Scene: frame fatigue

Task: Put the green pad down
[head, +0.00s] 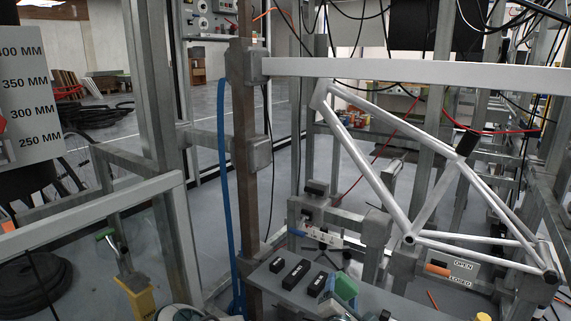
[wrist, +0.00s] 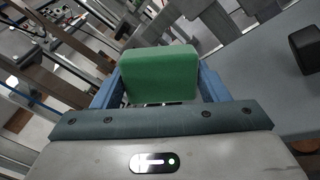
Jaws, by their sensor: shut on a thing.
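The green pad (head: 345,287) is at the bottom centre in the head view, over or beside the right part of the grey shelf (head: 262,282). It fills the upper middle of the wrist view (wrist: 160,70). My gripper (wrist: 160,82) is shut on the pad, with one blue finger on each side of it. In the head view my gripper (head: 338,296) shows only in part at the lower edge. I cannot tell whether the pad touches the surface below it.
Black blocks (head: 296,273) with white lettering lie on the shelf left of the pad. A dark block (wrist: 305,48) sits on the grey surface (wrist: 258,72) in the wrist view. A white bicycle frame (head: 375,180) stands in metal rigging behind. A steel post (head: 243,170) rises at the left.

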